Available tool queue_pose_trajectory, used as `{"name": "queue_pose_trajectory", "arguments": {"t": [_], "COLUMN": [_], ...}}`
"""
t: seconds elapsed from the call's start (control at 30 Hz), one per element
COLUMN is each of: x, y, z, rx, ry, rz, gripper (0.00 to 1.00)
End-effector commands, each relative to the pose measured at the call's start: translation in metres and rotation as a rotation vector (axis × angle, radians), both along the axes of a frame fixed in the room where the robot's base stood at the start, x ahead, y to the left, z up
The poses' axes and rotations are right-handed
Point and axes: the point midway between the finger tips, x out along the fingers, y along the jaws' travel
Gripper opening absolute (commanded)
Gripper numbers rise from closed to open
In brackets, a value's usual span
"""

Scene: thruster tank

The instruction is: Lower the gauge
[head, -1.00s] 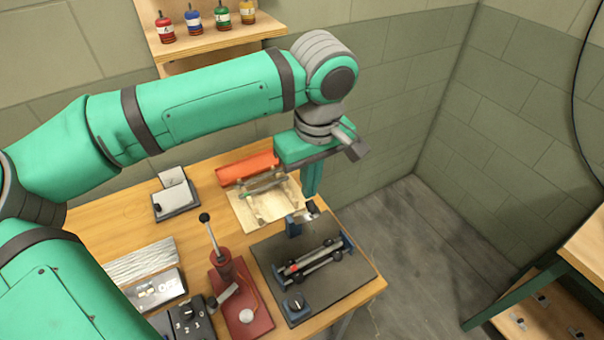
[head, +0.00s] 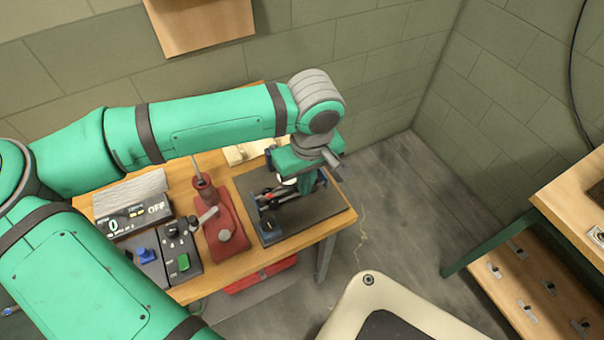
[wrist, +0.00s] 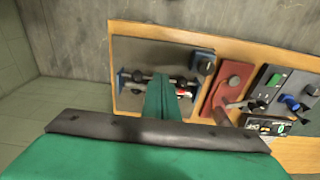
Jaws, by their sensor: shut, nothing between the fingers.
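My gripper (head: 304,187) points down over the rail rig (head: 268,197), a pair of bars between blue end blocks on a dark plate (head: 325,207). In the wrist view my gripper (wrist: 161,92) is shut and empty, in front of the middle of the rig (wrist: 137,76). A small red and white part (wrist: 183,92) shows on the rig beside the fingers. I cannot tell for sure which part is the gauge, or whether the fingers touch the rig. My arm and gripper hide part of the rig in the head view.
A red base with a lever (head: 221,225) stands left of the plate. Further left are a switch box (head: 181,243) and a display unit (head: 127,215) reading 0 and OFF. A white-rimmed thing (head: 368,279) stands in front of the table.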

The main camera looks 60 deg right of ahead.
Motion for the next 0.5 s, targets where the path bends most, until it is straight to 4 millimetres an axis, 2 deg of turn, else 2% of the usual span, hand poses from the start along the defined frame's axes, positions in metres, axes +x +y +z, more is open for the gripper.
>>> {"name": "queue_pose_trajectory", "arguments": {"t": [0.2,0.5], "x": [0.002,0.004], "y": [0.002,0.002], "z": [-0.016,-0.022], "rx": [0.0,-0.001], "ry": [0.001,0.0], "rz": [-0.002,-0.002], "gripper": [0.0,0.0]}}
